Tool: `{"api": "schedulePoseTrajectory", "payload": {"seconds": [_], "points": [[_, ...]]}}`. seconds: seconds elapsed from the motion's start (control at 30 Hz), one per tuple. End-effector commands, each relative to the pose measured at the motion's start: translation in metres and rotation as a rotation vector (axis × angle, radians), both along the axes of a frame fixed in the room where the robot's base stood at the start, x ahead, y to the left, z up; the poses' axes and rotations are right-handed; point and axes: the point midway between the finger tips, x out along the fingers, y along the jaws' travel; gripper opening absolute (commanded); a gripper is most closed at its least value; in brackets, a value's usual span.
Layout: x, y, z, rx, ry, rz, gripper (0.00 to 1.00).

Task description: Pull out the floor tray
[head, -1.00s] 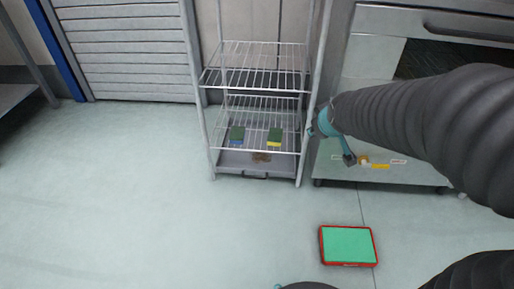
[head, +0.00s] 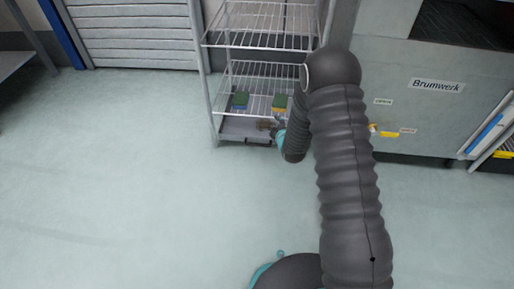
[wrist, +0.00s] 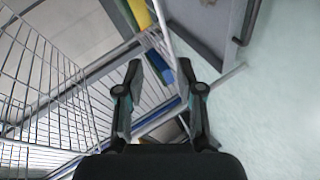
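The floor tray (head: 236,131) is a shallow grey tray at the bottom of a wire rack, with a dark handle (head: 257,141) on its front edge. In the wrist view the tray (wrist: 201,20) is at the upper right, its handle (wrist: 244,22) along its edge. My gripper (wrist: 159,69) is open and empty, its fingers spread, close to the rack. The handle lies up and right of the fingertips and apart from them. In the head view my arm covers most of the gripper, at the right front of the rack.
The wire rack's shelves (head: 258,40) and posts stand close beside my gripper. A metal cabinet (head: 420,125) stands at the right. The floor (head: 110,180) in front and left is clear.

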Motion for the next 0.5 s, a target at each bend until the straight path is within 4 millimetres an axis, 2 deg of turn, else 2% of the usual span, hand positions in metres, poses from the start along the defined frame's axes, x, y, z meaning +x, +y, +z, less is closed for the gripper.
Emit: {"api": "schedulePoseTrajectory", "payload": {"seconds": [0.03, 0.2, 0.3, 0.4, 0.5], "points": [[-0.004, 0.006, -0.03, -0.024, -0.019, 0.024, 0.37], [-0.017, 0.02, -0.099, -0.103, -0.118, 0.095, 0.37], [-0.03, 0.026, -0.132, -0.141, -0.173, 0.129, 0.37], [-0.042, 0.03, -0.158, -0.173, -0.218, 0.152, 0.37], [-0.05, 0.032, -0.174, -0.194, -0.251, 0.166, 0.37]]}}
